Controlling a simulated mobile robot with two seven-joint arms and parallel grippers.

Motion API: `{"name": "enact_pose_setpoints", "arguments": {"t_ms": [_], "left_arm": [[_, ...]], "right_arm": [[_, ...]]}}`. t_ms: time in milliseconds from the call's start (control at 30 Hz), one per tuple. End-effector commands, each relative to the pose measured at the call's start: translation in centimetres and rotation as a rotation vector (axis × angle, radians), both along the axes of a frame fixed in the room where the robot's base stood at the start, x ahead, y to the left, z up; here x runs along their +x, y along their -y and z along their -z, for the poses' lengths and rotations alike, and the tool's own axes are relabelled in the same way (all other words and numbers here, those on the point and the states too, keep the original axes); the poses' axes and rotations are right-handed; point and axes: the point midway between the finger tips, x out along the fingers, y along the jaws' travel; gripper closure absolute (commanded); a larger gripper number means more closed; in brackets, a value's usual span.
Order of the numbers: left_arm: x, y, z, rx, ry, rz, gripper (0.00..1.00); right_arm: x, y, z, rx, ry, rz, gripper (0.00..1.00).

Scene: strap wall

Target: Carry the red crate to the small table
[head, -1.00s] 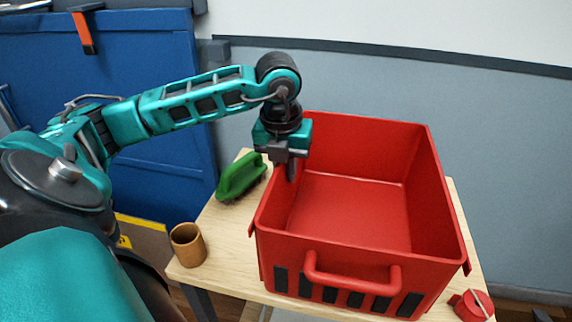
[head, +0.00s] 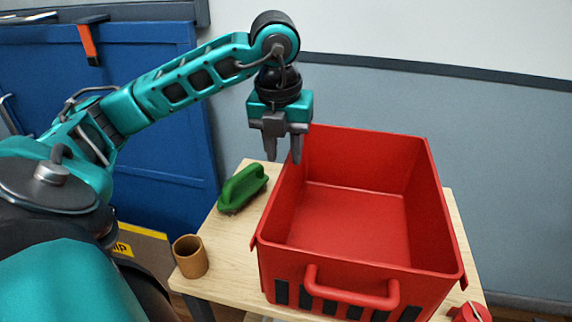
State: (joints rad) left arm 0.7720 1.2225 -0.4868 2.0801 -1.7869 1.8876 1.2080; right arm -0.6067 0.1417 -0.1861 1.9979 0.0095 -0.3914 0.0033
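The red crate (head: 350,215) stands upright and empty on a light wooden table (head: 228,243) in the head view. A red handle crosses its near wall, above a row of dark slots. My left gripper (head: 283,158) is open and points down above the crate's left wall, near its far left corner. Its two grey fingers are apart with nothing between them, and they look clear of the rim. My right gripper is not in view. Whether this table is the small table of the task, I cannot tell.
A green-handled brush (head: 242,187) and a brown cup (head: 190,256) stand left of the crate on the table. A small red object (head: 471,312) lies at the near right corner. A blue cabinet (head: 150,135) stands behind on the left; a grey wall closes the back.

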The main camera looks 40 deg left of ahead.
Motion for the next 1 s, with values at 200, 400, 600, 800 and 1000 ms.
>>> {"name": "enact_pose_setpoints", "arguments": {"t_ms": [200,400,600,800,1000], "left_arm": [[-0.4,0.2,-3.2,-0.002,0.001,0.001,0.64],[-0.6,0.3,-3.8,-0.001,0.000,0.001,0.64],[-0.5,0.3,-3.8,-0.001,0.000,0.001,0.64],[-0.6,0.2,-3.8,0.000,-0.001,0.001,0.64],[-0.6,0.3,-3.8,0.000,-0.001,0.001,0.64]], "right_arm": [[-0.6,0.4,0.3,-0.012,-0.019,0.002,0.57],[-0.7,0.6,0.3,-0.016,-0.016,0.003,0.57],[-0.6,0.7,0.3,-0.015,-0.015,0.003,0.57],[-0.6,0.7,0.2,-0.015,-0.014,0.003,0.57],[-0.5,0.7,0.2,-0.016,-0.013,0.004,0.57]]}}
